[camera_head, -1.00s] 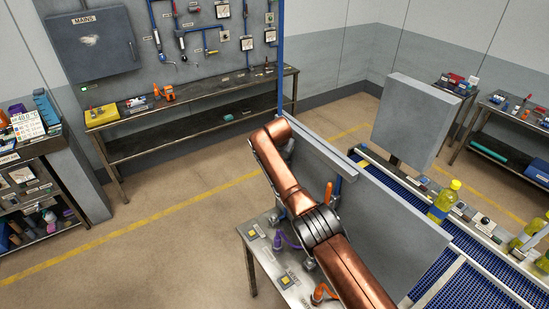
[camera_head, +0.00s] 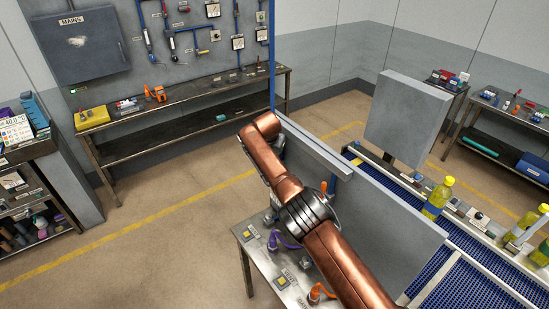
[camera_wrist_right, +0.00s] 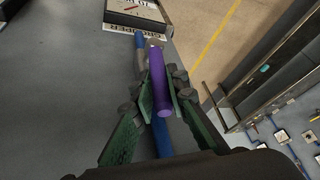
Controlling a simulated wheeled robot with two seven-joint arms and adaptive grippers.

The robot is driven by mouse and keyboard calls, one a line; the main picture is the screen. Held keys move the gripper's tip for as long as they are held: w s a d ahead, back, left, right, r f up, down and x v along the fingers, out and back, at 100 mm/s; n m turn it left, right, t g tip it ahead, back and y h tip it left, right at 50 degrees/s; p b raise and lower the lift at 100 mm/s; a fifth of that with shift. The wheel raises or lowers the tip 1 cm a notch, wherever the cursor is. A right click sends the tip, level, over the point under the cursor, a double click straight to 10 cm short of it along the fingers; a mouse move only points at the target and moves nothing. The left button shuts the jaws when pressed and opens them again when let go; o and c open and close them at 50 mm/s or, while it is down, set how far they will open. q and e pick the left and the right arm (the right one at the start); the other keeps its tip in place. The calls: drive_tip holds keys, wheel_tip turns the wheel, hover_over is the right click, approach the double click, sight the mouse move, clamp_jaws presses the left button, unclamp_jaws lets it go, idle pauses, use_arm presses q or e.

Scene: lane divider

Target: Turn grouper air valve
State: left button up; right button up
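The purple valve handle (camera_wrist_right: 160,85) is a short cylinder in front of a blue pipe (camera_wrist_right: 165,138) on a grey panel in the right wrist view. A gauge with a partly visible GROUPER label (camera_wrist_right: 137,16) is at the top. My right gripper (camera_wrist_right: 161,98) has its green fingers on both sides of the handle, closed in against it; firm contact is hard to judge. In the head view my copper right arm reaches over the grey divider panel (camera_head: 385,215), and its gripper is hidden. My left gripper is not in view.
A small metal table (camera_head: 262,262) with purple and orange fittings stands under my arm. A blue conveyor (camera_head: 470,285) with yellow bottles (camera_head: 437,198) runs to the right of the divider.

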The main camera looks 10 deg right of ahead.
drive_tip(key=o, duration=0.4)
drive_tip(key=shift+w+f, duration=0.1)
drive_tip(key=shift+a+r, duration=0.3)
drive_tip(key=shift+r, duration=0.05)
drive_tip(key=shift+s+d+r, duration=0.1)
drive_tip(key=shift+s+r, duration=0.1)
drive_tip(key=shift+s, duration=0.1)
drive_tip(key=shift+s+a, duration=0.65)
drive_tip(key=shift+s, duration=1.25)
drive_tip(key=shift+s+a, duration=0.65)
drive_tip(key=shift+s, duration=1.2)
drive_tip(key=shift+s+a, duration=0.65)
drive_tip(key=shift+s, duration=1.25)
